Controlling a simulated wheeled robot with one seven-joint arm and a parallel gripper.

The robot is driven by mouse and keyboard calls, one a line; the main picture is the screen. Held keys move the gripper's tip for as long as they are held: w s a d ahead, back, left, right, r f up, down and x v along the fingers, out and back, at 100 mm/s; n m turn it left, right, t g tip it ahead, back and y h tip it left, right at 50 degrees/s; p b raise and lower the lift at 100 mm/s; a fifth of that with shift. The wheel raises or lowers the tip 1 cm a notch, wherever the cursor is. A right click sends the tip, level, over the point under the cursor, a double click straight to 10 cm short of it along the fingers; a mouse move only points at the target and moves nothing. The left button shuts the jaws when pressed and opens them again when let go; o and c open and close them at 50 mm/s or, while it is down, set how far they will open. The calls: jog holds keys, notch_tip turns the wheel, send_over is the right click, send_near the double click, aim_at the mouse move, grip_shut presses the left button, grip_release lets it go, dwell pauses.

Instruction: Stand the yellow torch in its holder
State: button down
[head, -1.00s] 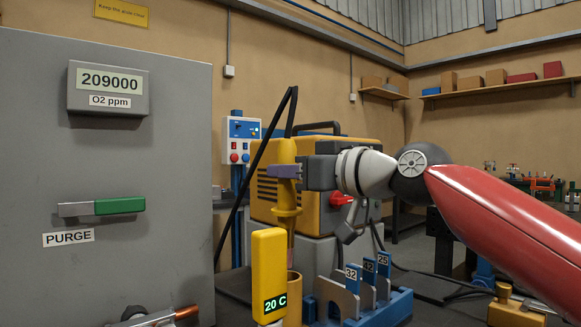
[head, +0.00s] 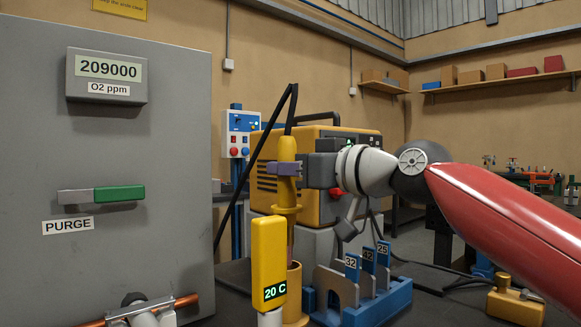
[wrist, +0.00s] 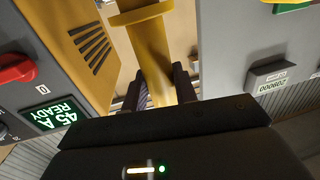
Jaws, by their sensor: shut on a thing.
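The yellow torch (head: 287,200) hangs upright, with a black cable at its top and a copper-coloured nozzle below its flange. My gripper (head: 285,169) is shut on the torch's upper body. The wrist view also shows the torch (wrist: 152,55) between my dark fingers (wrist: 155,92). A tan, tube-like holder (head: 295,277) stands directly below the torch. The nozzle's lower end meets the holder's rim in the head view; I cannot tell how far inside it is. The yellow 20 C gauge (head: 268,262) partly hides the holder.
A blue rack (head: 385,300) with numbered plates stands just right of the holder. The yellow welding machine (head: 265,180) is behind. A grey cabinet (head: 150,240) with a copper pipe (head: 187,300) at its base is on the left. A small yellow block (head: 515,308) lies at lower right.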

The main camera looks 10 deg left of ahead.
aim_at(294, 224)
jog(key=shift+f+b, duration=1.75)
jog(key=shift+f, duration=0.8)
jog(key=shift+f+b, duration=1.5)
jog(key=shift+f, duration=0.55)
jog(key=c, duration=1)
grip_release()
